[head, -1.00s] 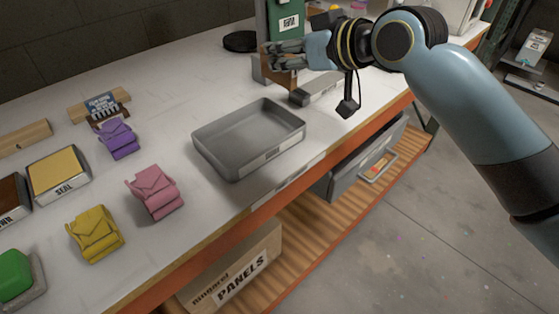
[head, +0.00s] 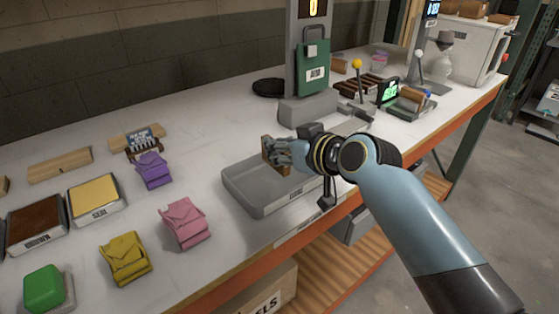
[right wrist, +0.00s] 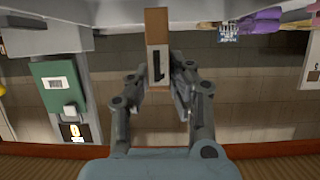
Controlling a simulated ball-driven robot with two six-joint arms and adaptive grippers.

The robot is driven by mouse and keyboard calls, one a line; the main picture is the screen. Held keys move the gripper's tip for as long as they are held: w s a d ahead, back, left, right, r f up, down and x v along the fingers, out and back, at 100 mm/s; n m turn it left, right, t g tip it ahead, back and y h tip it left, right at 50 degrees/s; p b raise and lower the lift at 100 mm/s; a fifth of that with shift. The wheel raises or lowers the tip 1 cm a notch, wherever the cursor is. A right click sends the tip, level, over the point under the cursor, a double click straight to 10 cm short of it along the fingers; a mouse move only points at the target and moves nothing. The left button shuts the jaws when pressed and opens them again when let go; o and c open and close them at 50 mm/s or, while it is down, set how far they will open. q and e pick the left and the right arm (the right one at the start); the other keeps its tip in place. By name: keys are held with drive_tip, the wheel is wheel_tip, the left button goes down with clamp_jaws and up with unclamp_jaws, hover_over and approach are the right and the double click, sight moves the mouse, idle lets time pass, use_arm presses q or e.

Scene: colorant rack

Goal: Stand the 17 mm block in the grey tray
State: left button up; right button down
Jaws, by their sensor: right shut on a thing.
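A brown wooden block (head: 270,154) is held upright by my right gripper (head: 284,156), at the far side of the grey tray. In the right wrist view the block (right wrist: 157,27) shows a white label with a dark mark, too small to read fully, between the fingers of my right gripper (right wrist: 158,86). The grey tray (head: 255,205) is a shallow open metal box near the bench's front edge; my gripper and hand cover its far right part. I cannot tell whether the block touches the tray floor. My left gripper is not in view.
A pink pouch (head: 184,223), a yellow pouch (head: 125,257) and a purple pouch (head: 152,170) lie left of the tray. A grey stand with a green case (head: 313,68) is behind it. A black disc (head: 269,87) lies at the back. The bench between is clear.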

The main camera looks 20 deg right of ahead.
sight(284, 171)
wheel_tip(284, 171, down, 4)
drive_tip(key=shift+r, duration=0.15)
drive_tip(key=shift+f, duration=0.2)
drive_tip(key=shift+f+b, duration=0.15)
drive_tip(key=shift+b, duration=0.2)
drive_tip(key=c, duration=1.2)
unclamp_jaws()
drive_tip(key=shift+c, duration=0.2)
